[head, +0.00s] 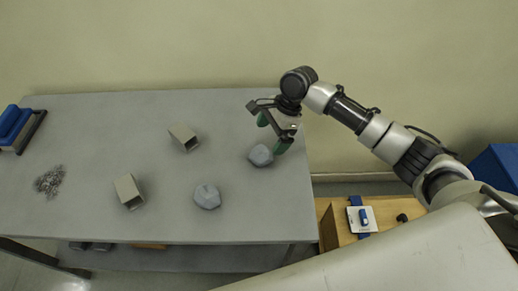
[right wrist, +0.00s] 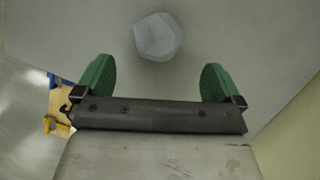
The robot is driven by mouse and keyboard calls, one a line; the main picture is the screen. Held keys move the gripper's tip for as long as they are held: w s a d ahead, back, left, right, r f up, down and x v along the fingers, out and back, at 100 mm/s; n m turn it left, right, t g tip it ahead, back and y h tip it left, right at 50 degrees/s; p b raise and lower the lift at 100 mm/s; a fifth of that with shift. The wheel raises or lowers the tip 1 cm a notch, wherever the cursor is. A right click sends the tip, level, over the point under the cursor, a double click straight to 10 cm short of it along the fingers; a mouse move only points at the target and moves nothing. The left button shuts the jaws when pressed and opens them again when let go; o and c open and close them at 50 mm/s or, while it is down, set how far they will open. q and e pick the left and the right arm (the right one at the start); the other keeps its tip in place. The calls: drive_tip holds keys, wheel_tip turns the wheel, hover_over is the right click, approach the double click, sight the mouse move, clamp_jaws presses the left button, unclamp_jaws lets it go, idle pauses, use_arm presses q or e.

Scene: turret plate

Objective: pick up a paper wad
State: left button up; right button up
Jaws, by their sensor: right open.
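Two pale blue-grey faceted paper wads lie on the grey table (head: 90,215). One wad (head: 260,156) is near the table's right edge, just below my right gripper (head: 272,133). The other wad (head: 207,196) lies further left and nearer the front. In the right wrist view, a wad (right wrist: 158,37) sits on the table beyond the two green fingertips of my right gripper (right wrist: 158,80), centred between them and apart from both. My right gripper is open and empty. My left gripper is not in view.
Two open grey box tubes (head: 184,137) (head: 129,191) lie left of the wads. A pile of small metal bits (head: 50,181) and a blue bin (head: 14,125) are at the far left. A wooden stand (head: 345,222) stands beyond the table's right edge. Open table surrounds the wads.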

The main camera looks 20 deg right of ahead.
sight(264, 149)
drive_tip(key=shift+s+a+f, duration=0.15)
drive_tip(key=shift+a+f, duration=0.1)
drive_tip(key=shift+f, duration=0.25)
drive_tip(key=shift+s+a+f, duration=0.15)
drive_tip(key=shift+a+f, duration=0.1)
drive_tip(key=shift+f, duration=0.2)
drive_tip(key=shift+a+f, duration=0.1)
drive_tip(key=shift+f, duration=0.2)
drive_tip(key=x, duration=0.5)
drive_tip(key=shift+w+f, duration=0.1)
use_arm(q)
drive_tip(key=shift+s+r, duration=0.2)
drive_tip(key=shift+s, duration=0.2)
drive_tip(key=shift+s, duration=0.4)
use_arm(e)
drive_tip(key=c, duration=0.9)
